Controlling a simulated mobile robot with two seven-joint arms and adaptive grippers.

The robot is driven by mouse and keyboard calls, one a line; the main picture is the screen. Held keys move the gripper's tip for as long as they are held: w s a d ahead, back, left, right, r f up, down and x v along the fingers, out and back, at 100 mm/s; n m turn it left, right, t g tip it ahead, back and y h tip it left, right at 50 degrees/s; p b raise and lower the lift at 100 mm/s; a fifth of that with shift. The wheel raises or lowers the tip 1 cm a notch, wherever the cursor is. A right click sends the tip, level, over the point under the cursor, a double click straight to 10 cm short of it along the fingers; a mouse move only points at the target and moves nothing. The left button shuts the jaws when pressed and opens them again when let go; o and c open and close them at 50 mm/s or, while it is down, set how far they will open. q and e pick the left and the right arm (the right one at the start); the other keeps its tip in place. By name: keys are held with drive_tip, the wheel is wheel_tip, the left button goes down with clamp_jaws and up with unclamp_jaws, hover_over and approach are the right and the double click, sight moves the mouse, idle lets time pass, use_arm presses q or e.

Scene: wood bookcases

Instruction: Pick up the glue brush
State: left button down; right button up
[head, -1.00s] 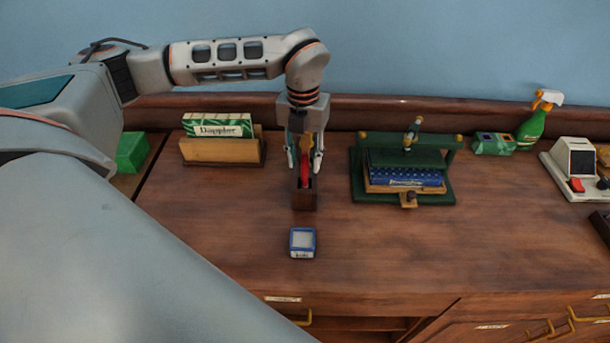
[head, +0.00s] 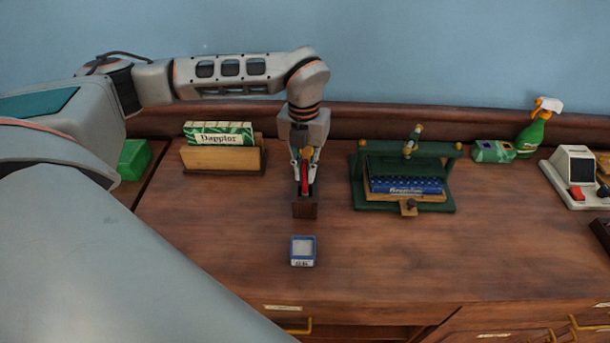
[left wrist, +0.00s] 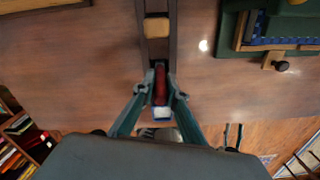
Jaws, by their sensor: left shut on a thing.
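A narrow red piece, likely the glue brush (head: 304,178), stands in a dark wooden holder (head: 304,208) at the middle of the desk. My left gripper (head: 305,166) is over the holder, pointing down, with its fingers closed on the piece. In the left wrist view the red piece (left wrist: 160,86) lies between the two fingertips (left wrist: 160,95). A tan part (left wrist: 157,27) shows farther along the dark holder. The fingers hide part of the brush, and no bristles can be made out. My right gripper is out of view.
A small blue-framed device (head: 302,251) lies in front of the holder. A wooden rack with a green-and-white box (head: 218,133) stands left; a green press (head: 358,190) with a blue book stands right. A spray bottle (head: 533,133) is far right. The front middle desk is mostly clear.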

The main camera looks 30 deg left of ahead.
use_arm(q)
wheel_tip(320, 180, up, 20)
drive_tip(key=shift+b, duration=0.35)
drive_tip(key=shift+f, duration=0.1)
idle(0.7)
